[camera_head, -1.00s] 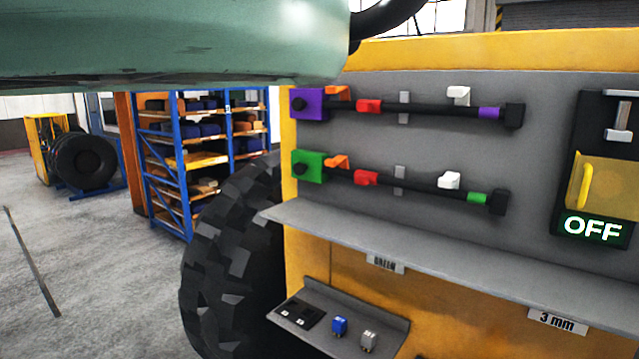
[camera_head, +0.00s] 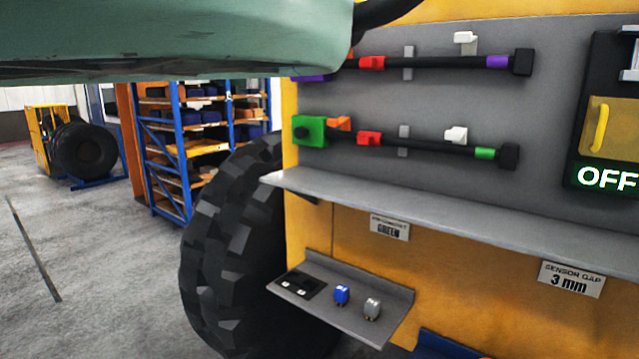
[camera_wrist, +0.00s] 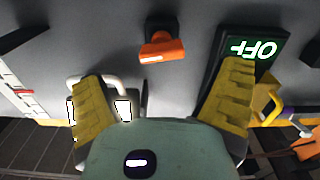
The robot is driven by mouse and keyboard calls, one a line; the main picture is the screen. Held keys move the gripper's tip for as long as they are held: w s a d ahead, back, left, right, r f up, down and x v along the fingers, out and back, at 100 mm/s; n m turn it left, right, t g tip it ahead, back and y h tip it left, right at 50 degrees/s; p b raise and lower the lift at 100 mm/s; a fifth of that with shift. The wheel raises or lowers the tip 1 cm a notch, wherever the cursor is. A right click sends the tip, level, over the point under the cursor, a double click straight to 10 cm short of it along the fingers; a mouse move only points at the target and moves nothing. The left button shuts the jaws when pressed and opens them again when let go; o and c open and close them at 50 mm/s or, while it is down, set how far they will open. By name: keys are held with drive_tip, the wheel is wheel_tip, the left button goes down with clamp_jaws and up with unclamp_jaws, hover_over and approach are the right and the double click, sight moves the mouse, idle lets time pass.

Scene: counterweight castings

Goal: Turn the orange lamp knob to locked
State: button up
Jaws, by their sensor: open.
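In the wrist view an orange knob (camera_wrist: 162,48) on a dark base juts from the grey panel (camera_wrist: 195,25), near the top middle. I take it for the lamp knob; whether it is at its locked position I cannot tell. My gripper (camera_wrist: 165,73) is open, with its ribbed yellow fingers wide apart. The knob lies beyond the fingertips, between them in the picture, with nothing held. The head view does not show this knob or the fingers.
A lit OFF sign (camera_head: 607,178) sits under a yellow-handled box; it appears inverted in the wrist view (camera_wrist: 262,48). Black bars with a green block (camera_head: 309,131) hang above a grey shelf (camera_head: 420,220). A pale loop handle (camera_wrist: 97,82) is near the left finger.

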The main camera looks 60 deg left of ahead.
drive_tip(key=p+x, duration=0.1)
drive_tip(key=x, duration=0.1)
drive_tip(key=p+x, duration=0.1)
drive_tip(key=x, duration=0.1)
drive_tip(key=shift+a+r, duration=0.15)
drive_tip(key=shift+r, duration=0.1)
drive_tip(key=shift+f+p+x, duration=0.2)
drive_tip(key=shift+p+x, duration=0.8)
drive_tip(key=shift+x, duration=0.2)
